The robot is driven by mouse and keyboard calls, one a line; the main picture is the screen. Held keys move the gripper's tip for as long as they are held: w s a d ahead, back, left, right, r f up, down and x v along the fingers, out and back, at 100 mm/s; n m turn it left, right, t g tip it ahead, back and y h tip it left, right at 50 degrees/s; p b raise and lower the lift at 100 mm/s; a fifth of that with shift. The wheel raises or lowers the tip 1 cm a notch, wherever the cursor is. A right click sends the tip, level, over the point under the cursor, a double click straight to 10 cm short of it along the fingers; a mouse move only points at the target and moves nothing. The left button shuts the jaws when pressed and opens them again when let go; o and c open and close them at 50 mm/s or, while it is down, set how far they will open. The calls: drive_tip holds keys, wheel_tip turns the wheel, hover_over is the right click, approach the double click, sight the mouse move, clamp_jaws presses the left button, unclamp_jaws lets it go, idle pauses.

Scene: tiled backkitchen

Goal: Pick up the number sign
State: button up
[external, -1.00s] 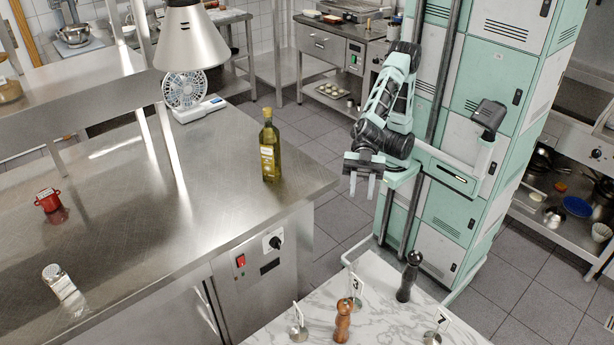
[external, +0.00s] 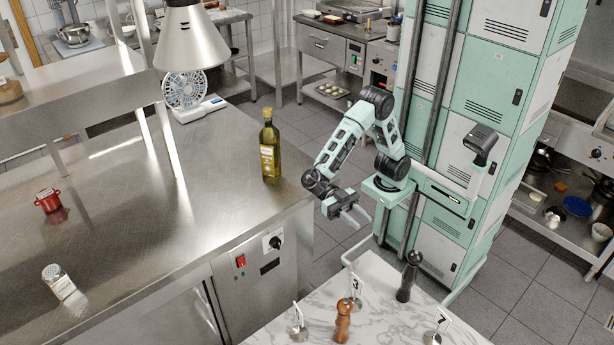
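Three number signs stand on the white marble table at the bottom, each a small white card on a round metal base. One number sign (external: 357,286) is at the back of the table, one number sign (external: 440,325) is at the right, and one number sign (external: 298,320) is at the left, its card nearly edge-on. My gripper (external: 362,218) is open and empty. It is in the air above and behind the marble table, beyond the signs and touching none of them.
On the marble table (external: 385,320), a brown pepper mill (external: 343,320) and a black mill (external: 408,277) stand close to the signs. The steel counter (external: 150,230) at the left holds an oil bottle (external: 270,150), a red pot (external: 48,200) and a shaker (external: 58,280).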

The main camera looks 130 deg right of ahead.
approach(360, 289)
drive_tip(key=a, duration=0.4)
drive_tip(key=shift+a, duration=0.4)
drive_tip(key=shift+f, duration=0.25)
drive_tip(key=shift+a+f, duration=0.1)
drive_tip(key=shift+a, duration=0.1)
drive_tip(key=shift+w+a+b, duration=0.15)
drive_tip(key=shift+a+b, duration=0.05)
drive_tip(key=shift+a, duration=0.95)
drive_tip(key=shift+w+a+b, duration=0.15)
drive_tip(key=shift+a, duration=1)
drive_tip(key=shift+c, duration=0.3)
clamp_jaws()
